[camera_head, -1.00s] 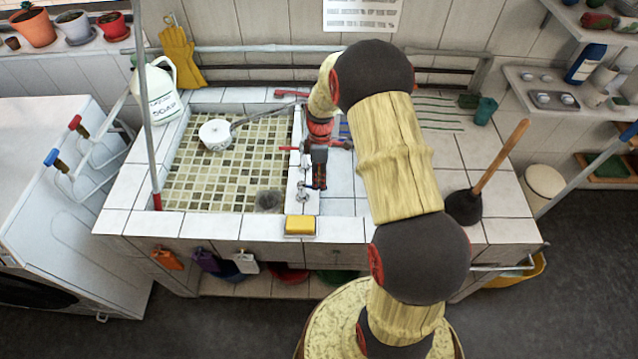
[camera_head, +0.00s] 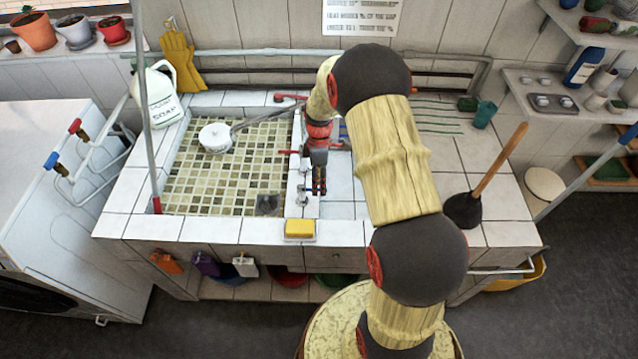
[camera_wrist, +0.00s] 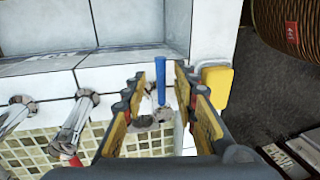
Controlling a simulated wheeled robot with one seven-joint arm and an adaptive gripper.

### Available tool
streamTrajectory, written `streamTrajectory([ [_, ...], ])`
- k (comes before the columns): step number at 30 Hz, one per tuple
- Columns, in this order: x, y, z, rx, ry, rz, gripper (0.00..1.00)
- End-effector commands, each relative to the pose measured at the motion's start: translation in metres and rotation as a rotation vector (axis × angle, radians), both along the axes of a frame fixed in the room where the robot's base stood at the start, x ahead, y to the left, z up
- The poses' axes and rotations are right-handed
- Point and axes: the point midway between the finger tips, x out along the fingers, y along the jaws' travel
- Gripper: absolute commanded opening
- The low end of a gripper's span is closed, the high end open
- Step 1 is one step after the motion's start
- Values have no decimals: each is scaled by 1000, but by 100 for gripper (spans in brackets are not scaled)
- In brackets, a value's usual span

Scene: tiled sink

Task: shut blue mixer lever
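The blue mixer lever (camera_wrist: 160,80) shows in the wrist view as a slim blue bar, pointing up in the picture from a chrome fitting (camera_wrist: 148,122). It appears between the two fingers of my gripper (camera_wrist: 160,105), with gaps on both sides. My gripper is open and holds nothing. I cannot tell how far the lever lies beyond the fingertips. In the head view my gripper (camera_head: 319,188) hangs over the tiled ledge on the basin's right side. There it hides the lever, and chrome fittings (camera_head: 303,197) show beside it.
The mosaic sink basin (camera_head: 200,185) lies left of my gripper, with a white pan (camera_head: 215,137) inside. A yellow sponge (camera_head: 300,229) sits on the front edge, close to my gripper. More chrome taps (camera_wrist: 75,120) stand left in the wrist view. A plunger (camera_head: 465,208) stands at right.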

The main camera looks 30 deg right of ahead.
Motion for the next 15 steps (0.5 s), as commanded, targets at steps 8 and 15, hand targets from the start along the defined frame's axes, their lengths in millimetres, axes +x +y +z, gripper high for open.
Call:
streamTrajectory([
  [8,6,-4,30,-1,-4,0,29],
  [15,14,-9,78,-1,-3,0,29],
])
